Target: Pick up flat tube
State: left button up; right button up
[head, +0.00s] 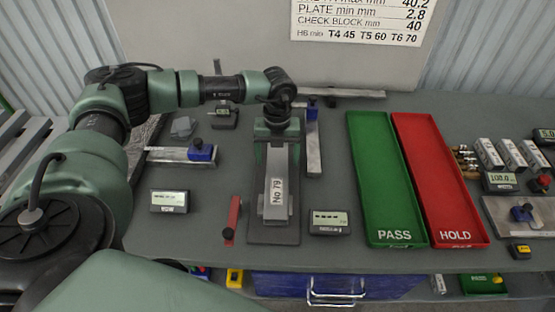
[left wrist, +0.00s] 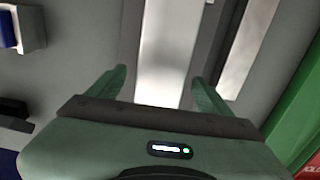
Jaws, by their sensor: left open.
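The flat tube (head: 275,205), a long silver bar with a "No 79" label, lies lengthwise on a dark grey plate (head: 262,236) in the middle of the table. My left gripper (head: 278,135) is over the far part of the tube, pointing down. In the left wrist view the gripper (left wrist: 160,85) is open, with one finger on each side of the pale flat tube (left wrist: 165,50). I cannot tell how far the fingertips are above it. The tube's far end is hidden under the gripper in the head view. My right gripper is not in view.
Green PASS (head: 384,190) and red HOLD (head: 437,190) trays are farther right.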

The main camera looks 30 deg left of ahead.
pick_arm(q)
grip_shut()
jog(key=shift+w+r, duration=0.1)
jog(key=shift+r, duration=0.1)
